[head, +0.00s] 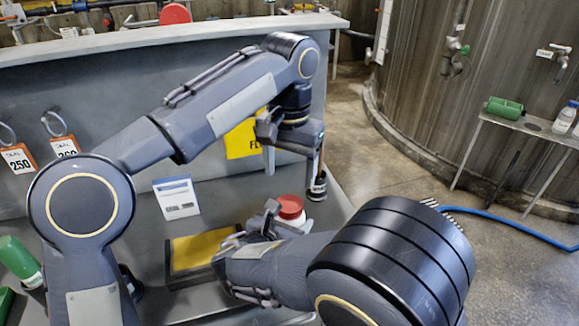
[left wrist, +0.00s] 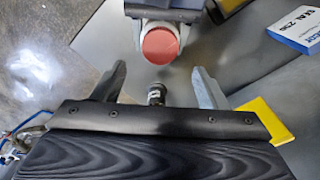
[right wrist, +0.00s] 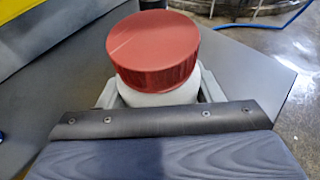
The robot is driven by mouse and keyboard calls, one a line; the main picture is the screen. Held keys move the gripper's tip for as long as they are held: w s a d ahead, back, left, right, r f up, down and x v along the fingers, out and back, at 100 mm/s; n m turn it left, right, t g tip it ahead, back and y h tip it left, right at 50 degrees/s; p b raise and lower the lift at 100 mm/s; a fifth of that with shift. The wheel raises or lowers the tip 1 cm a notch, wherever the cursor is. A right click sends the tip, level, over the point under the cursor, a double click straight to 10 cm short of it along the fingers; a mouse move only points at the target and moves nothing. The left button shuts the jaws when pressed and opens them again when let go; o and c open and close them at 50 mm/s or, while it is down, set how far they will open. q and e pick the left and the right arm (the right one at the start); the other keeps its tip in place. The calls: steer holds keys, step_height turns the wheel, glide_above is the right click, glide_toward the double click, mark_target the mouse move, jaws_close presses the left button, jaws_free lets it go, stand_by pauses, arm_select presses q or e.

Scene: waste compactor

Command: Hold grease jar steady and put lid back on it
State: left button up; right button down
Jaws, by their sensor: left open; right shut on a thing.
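The white grease jar (right wrist: 160,98) stands upright between the fingers of my right gripper (right wrist: 158,92), which is shut on its body. The red lid (right wrist: 153,50) sits on top of the jar and covers its mouth; I cannot tell whether it is screwed tight. The lid also shows in the head view (head: 290,206) and the left wrist view (left wrist: 160,50). My left gripper (head: 291,166) is open and empty, with its fingers pointing down. It is above and apart from the lid, toward the back of the bench.
A small dark bottle (head: 318,187) stands behind the jar, beneath my left gripper. A tray with a yellow bottom (head: 203,250) lies left of the jar. A grey panel (head: 90,100) rises at the back.

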mark_target(290, 203)
arm_select(q)
steer(key=shift+f, duration=4)
steer(key=c, duration=1)
steer(key=o, duration=1.2)
steer(key=shift+c, duration=0.2)
step_height(290, 203, up, 12)
arm_select(e)
steer(key=shift+c, duration=1.6)
jaws_free()
